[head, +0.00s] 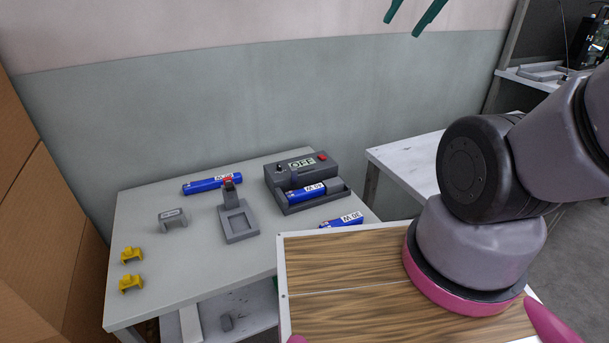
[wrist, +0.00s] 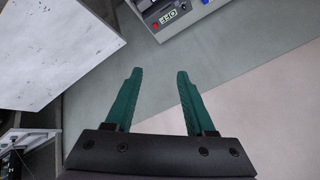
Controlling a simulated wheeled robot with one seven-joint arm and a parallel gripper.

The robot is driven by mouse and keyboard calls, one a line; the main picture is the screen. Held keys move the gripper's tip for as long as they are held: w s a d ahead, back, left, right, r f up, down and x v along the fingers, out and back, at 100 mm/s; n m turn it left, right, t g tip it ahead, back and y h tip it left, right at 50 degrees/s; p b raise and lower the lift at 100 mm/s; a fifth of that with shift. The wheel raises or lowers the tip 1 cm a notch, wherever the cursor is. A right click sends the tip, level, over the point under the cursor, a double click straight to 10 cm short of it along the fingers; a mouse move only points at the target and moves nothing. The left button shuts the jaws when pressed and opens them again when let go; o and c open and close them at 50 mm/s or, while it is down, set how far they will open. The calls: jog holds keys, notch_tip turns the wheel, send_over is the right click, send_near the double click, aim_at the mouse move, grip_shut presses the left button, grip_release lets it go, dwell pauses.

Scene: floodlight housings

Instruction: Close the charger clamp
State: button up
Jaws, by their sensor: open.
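The dark grey charger (head: 283,178) stands at the back right of the grey table, with an "OFF" display, a red button and a blue battery (head: 306,192) lying in its front tray. Part of the charger also shows upside down at the top of the wrist view (wrist: 168,19). I cannot make out a separate clamp part on it or whether it is open. My gripper (head: 412,20), with green fingers, is at the top of the head view, high and apart from the charger. In the wrist view its two fingers (wrist: 158,75) are spread and empty.
A grey fixture with a red-topped upright (head: 240,235) stands left of the charger. Blue batteries (head: 205,184) (head: 341,222), a grey bracket (head: 172,220) and yellow brackets (head: 131,255) (head: 131,284) lie on the table (head: 190,275). A white table (head: 410,160) stands right.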

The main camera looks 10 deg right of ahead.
jog(key=w+a+f+n+g, duration=0.2)
jog(key=w+a+f, duration=0.15)
jog(key=w, duration=0.65)
jog(key=n+g+h, duration=0.2)
jog(key=n+g, duration=0.3)
jog(key=n, duration=0.1)
send_over(292, 167)
notch_tip(292, 167, down, 28)
notch_tip(292, 167, down, 10)
jog(key=shift+w+f, duration=0.1)
jog(key=shift+f, duration=0.15)
jog(key=shift+c, duration=0.3)
grip_shut()
